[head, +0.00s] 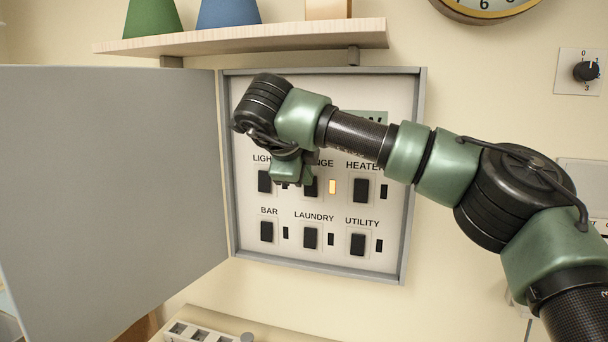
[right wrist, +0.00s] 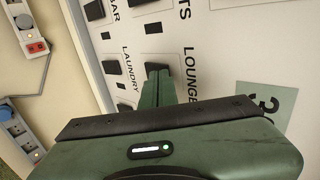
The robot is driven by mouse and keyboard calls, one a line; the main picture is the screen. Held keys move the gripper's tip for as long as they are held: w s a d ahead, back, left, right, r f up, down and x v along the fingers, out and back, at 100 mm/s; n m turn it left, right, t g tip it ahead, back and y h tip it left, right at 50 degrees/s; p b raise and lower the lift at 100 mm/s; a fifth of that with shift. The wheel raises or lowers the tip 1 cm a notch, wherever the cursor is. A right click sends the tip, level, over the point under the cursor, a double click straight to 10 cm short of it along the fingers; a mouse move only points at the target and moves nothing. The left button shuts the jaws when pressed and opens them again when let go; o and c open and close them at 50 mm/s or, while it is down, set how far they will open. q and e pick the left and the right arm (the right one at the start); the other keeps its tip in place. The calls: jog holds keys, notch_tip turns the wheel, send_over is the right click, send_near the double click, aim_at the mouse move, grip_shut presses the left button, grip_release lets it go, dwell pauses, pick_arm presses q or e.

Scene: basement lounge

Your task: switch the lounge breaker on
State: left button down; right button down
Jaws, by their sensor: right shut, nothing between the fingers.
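The open breaker panel (head: 398,215) on the wall has two rows of black rocker switches. The lounge breaker (head: 310,188) is in the upper row, between lights and heater, its label partly hidden. The small indicator (head: 332,187) beside it glows amber, while the others look dark. My right gripper (head: 306,178) is shut and empty, its tips at the upper part of the lounge breaker; I cannot tell if they touch. In the right wrist view the shut fingers (right wrist: 157,86) point at the panel beside the LOUNGE label (right wrist: 192,76). My left gripper is not in view.
The grey panel door (head: 110,190) stands wide open at the left. A wooden shelf (head: 240,38) with coloured objects is above. A dial (head: 586,71) is on the wall at upper right. Power sockets (right wrist: 35,47) show in the right wrist view.

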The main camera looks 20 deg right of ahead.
jog(key=shift+w+d+r+g+y+p, duration=0.2)
jog(key=shift+w+g+y+p, duration=0.1)
jog(key=shift+p, duration=0.6)
jog(key=shift+r+p, duration=0.65)
jog(key=shift+r, duration=0.15)
jog(key=shift+a, duration=0.1)
